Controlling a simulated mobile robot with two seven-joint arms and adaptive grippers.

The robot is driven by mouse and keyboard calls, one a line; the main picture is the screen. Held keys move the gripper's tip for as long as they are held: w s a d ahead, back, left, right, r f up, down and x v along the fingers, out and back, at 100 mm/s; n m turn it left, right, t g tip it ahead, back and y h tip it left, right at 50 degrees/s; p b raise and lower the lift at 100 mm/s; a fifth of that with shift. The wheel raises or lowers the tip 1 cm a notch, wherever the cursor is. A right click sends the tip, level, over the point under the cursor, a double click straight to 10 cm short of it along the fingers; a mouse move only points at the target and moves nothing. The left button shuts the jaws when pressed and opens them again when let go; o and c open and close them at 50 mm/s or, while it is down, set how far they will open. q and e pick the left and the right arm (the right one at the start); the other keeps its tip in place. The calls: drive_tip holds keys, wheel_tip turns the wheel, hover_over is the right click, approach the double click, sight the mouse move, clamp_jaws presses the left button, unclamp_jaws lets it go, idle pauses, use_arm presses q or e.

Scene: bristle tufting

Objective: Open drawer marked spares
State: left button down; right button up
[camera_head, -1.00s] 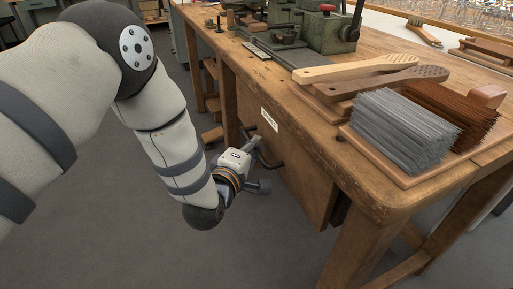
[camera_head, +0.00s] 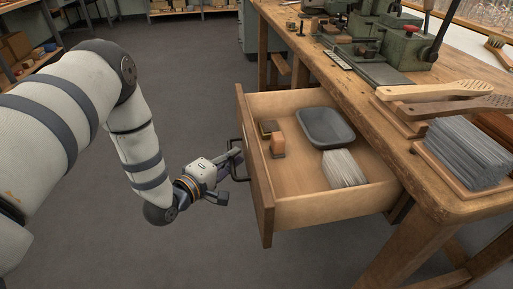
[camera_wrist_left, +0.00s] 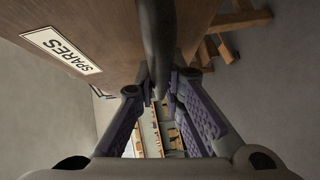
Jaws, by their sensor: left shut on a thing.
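The wooden drawer (camera_head: 335,205) stands pulled well out from under the workbench, and its inside shows in the head view. In the left wrist view its front (camera_wrist_left: 105,30) carries a white label reading SPARES (camera_wrist_left: 62,50). A dark bar handle (camera_head: 236,160) is fixed to the drawer front; it also shows in the left wrist view (camera_wrist_left: 157,40), running between the fingers. My left gripper (camera_head: 232,172) is shut on the handle, at the left of the drawer front. My right gripper is not in view.
The drawer holds a grey tray (camera_head: 326,127), a pale bristle bundle (camera_head: 344,168) and small blocks (camera_head: 277,146). The workbench (camera_head: 365,85) bears a green machine (camera_head: 385,35), brush handles (camera_head: 435,91) and grey bristles (camera_head: 468,150). The floor left of the drawer is clear.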

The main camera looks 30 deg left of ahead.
use_arm(q)
drive_tip(key=s+a+p, duration=0.1)
drive_tip(key=s+a, duration=0.3)
drive_tip(key=a, duration=0.1)
drive_tip(key=shift+s, duration=0.15)
drive_tip(key=c, duration=1.7)
unclamp_jaws()
drive_tip(key=shift+o, duration=0.2)
drive_tip(key=shift+s, duration=0.1)
drive_tip(key=s+r, duration=0.1)
drive_tip(key=s, duration=1)
drive_tip(key=shift+s+a+r, duration=0.2)
drive_tip(key=shift+s+r, duration=0.15)
drive_tip(key=shift+r, duration=0.05)
